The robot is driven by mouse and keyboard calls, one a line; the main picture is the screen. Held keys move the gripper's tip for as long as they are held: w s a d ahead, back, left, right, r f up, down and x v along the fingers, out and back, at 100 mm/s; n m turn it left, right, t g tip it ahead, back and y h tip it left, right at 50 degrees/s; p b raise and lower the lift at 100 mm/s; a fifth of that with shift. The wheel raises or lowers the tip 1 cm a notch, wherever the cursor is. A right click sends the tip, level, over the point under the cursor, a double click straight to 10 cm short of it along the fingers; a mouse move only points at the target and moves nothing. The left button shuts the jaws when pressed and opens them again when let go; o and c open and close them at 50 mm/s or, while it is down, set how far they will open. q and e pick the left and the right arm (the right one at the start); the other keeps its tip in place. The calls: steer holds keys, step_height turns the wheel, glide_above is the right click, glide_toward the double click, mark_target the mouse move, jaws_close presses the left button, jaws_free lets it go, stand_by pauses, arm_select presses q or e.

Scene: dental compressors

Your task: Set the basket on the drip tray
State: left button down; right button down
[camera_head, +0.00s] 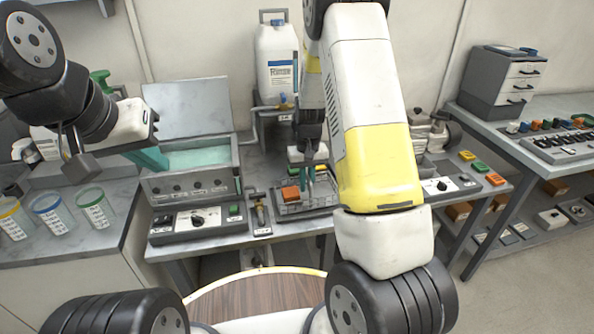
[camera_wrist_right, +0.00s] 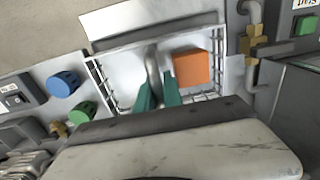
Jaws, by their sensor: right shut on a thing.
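The wire basket (camera_head: 289,208) holds an orange block (camera_head: 291,194) and is right of the open bath. My right gripper (camera_head: 309,182) is over it with its teal fingers pointing down. In the right wrist view the fingers (camera_wrist_right: 158,95) are shut on the grey upright handle of the basket (camera_wrist_right: 97,78), beside the orange block (camera_wrist_right: 192,67). A pale flat surface, apparently the drip tray (camera_wrist_right: 235,75), shows around the basket; whether they touch is unclear.
The bath (camera_head: 190,184) has a raised lid and teal liquid. A brass valve (camera_head: 258,212) is close left of the basket. A control panel (camera_head: 445,186) stands to the right, a white jug (camera_head: 276,60) behind. Several cups (camera_head: 52,212) stand at the left.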

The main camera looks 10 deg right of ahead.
steer(key=shift+f, duration=0.3)
steer(key=c, duration=1.5)
jaws_free()
step_height(320, 180, up, 12)
steer(key=shift+r, duration=0.1)
steer(key=s+a+r+t+y, duration=0.1)
steer(key=s+r+t+y, duration=0.15)
steer(key=s+r, duration=1.05)
steer(key=shift+s+a+r+t+h, duration=0.2)
steer(key=shift+s+r+t, duration=0.55)
steer(key=shift+s, duration=1.15)
steer(key=shift+s+a+r+t+y, duration=0.1)
steer(key=shift+s+a+r+t, duration=0.6)
steer(key=shift+s, duration=1.15)
steer(key=shift+s+d+r+t+h, duration=0.15)
steer(key=shift+s+r+t, duration=0.25)
steer(key=shift+s+r, duration=1.1)
